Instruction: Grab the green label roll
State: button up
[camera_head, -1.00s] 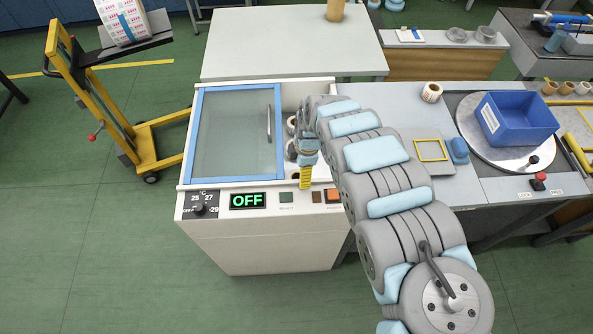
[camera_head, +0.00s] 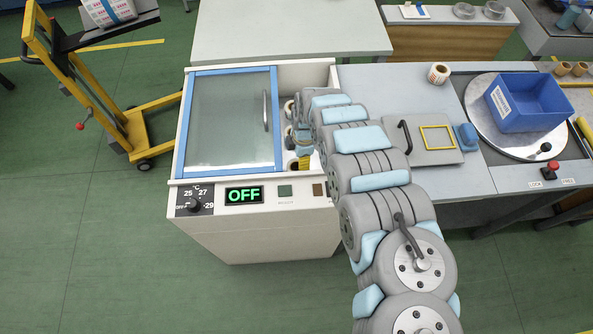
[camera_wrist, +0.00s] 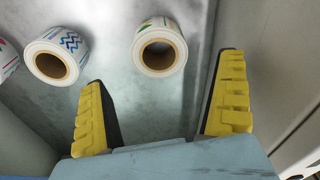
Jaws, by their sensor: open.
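The green label roll (camera_wrist: 160,48), white with green marks and a brown core, stands in the upper middle of the wrist view on a grey metal floor. My gripper (camera_wrist: 162,85) is open, with yellow ribbed fingers left and right. The roll lies just beyond the fingertips, roughly between them but apart from both. In the head view my gripper (camera_head: 304,160) is over the open right part of the white cabinet (camera_head: 265,235) and largely hides the rolls there.
A roll with blue zigzags (camera_wrist: 57,55) stands left of the green one; a red-marked roll (camera_wrist: 7,58) is cut off at the left edge. Compartment walls flank the fingers. The glass lid (camera_head: 230,120) covers the cabinet's left part. Another roll (camera_head: 438,73) stands on the right table.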

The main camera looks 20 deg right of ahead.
aim_at(296, 171)
jog(key=shift+a+f+b, duration=0.15)
jog(key=shift+f+b, duration=0.15)
jog(key=shift+f, duration=1.35)
jog(key=shift+f, duration=0.1)
jog(key=shift+a+f+b, duration=0.15)
jog(key=shift+f+b, duration=0.3)
jog(key=shift+f, duration=0.85)
jog(key=shift+a+f+b, duration=0.15)
jog(key=shift+f+b, duration=0.3)
jog(key=shift+f, duration=0.8)
jog(key=shift+w+r, duration=0.1)
jog(key=c, duration=1.3)
